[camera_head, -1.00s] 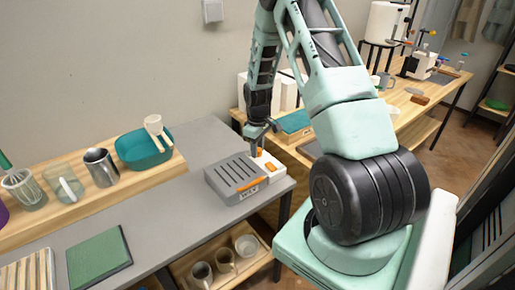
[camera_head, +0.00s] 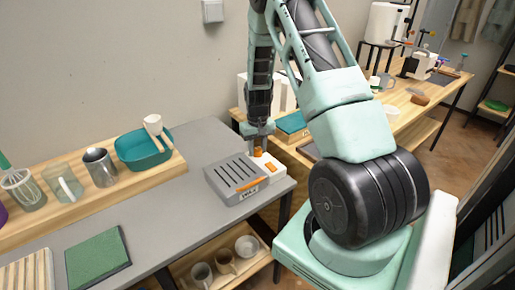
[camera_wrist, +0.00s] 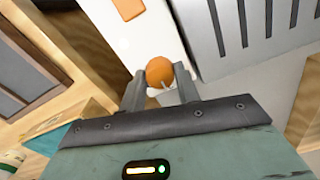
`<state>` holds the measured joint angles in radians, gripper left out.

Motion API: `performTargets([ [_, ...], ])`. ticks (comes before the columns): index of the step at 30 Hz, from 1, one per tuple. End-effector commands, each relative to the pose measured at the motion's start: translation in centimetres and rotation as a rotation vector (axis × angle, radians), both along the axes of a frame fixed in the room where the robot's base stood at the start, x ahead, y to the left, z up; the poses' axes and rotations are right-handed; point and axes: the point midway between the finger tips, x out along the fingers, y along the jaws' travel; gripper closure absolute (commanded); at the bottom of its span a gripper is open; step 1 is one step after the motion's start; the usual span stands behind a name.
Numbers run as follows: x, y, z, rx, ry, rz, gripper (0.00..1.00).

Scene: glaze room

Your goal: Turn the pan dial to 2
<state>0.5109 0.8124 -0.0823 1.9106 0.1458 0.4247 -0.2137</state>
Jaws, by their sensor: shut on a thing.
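The pan dial is a round orange knob (camera_wrist: 160,71) with a small pale mark on it. It sits on a white unit (camera_wrist: 147,38) beside a grey slotted box (camera_head: 236,178). My gripper (camera_wrist: 160,78) is shut on the dial, with one finger on each side of it. In the head view my gripper (camera_head: 258,147) points down at the back of the white unit and mostly hides the dial. I cannot read any numbers around the dial.
An orange block (camera_head: 271,167) is on the white unit's front part. An orange bar (camera_head: 251,184) is on the slotted box's front. A teal basin (camera_head: 143,150) and several vessels stand on a wooden board at left.

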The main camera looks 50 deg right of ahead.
Motion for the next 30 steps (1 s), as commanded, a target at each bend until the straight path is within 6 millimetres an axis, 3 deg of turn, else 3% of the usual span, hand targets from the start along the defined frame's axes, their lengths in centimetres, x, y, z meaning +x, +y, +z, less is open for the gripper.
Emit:
performTargets([
  [14,0.0,-0.1,0.1,-0.002,-0.001,-0.012,0.91],
  [15,0.0,-0.1,0.1,-0.002,-0.001,-0.012,0.6],
  [17,0.0,-0.1,0.1,-0.002,-0.001,-0.012,0.46],
  [26,0.0,0.0,0.1,0.0,-0.001,-0.011,0.46],
  [30,0.1,-0.1,1.3,-0.002,-0.004,-0.01,0.46],
])
